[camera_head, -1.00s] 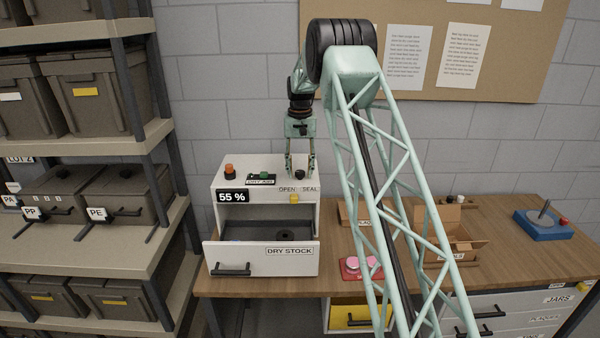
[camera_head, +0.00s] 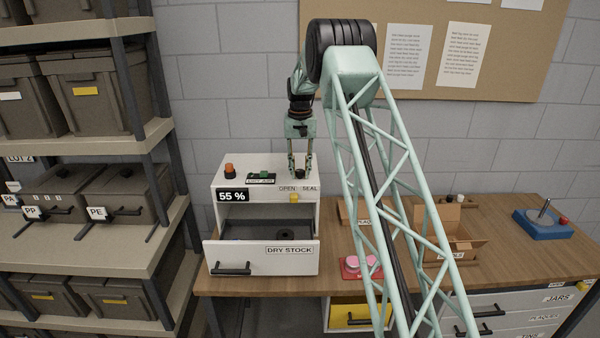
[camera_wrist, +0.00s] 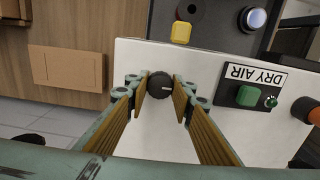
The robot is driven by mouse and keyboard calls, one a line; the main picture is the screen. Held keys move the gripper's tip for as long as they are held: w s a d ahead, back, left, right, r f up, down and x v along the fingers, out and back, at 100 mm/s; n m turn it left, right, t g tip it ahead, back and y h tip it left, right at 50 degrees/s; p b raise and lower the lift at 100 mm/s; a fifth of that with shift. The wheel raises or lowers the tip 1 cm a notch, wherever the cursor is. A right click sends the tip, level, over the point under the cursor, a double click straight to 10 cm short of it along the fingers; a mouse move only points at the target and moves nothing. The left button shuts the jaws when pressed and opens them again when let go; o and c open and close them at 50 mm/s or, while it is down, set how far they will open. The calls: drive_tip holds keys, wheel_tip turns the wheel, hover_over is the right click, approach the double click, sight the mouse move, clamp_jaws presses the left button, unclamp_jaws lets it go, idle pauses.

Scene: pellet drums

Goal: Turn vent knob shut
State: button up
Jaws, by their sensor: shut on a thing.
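The vent knob (camera_wrist: 160,84) is a small black round knob with a pale pointer line, on the white top of the dry stock cabinet (camera_head: 264,180). In the head view the knob (camera_head: 300,174) sits behind the OPEN and SEAL labels. My gripper (camera_wrist: 161,88) points down at the knob, with one finger on each side, closed on it. In the head view my gripper (camera_head: 300,172) stands over the right part of the cabinet top. In the wrist view the pointer line faces right. The cabinet's DRY STOCK drawer (camera_head: 262,258) is pulled out.
A green DRY AIR switch (camera_wrist: 248,96) and an orange button (camera_wrist: 305,110) are on the same top. A yellow knob (camera_wrist: 181,32) is on the cabinet front. The display (camera_head: 232,196) reads 55 %. A cardboard box (camera_head: 462,225) stands on the bench at right.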

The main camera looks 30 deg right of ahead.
drive_tip(key=shift+n, duration=0.4)
drive_tip(key=n, duration=0.4)
drive_tip(key=shift+b, duration=0.3)
drive_tip(key=n, duration=0.5)
drive_tip(key=shift+n, duration=0.4)
drive_tip(key=n, duration=0.3)
drive_tip(key=shift+n, duration=2.1)
drive_tip(key=o, duration=0.8)
drive_tip(key=shift+o, duration=0.2)
drive_tip(key=shift+r, duration=0.1)
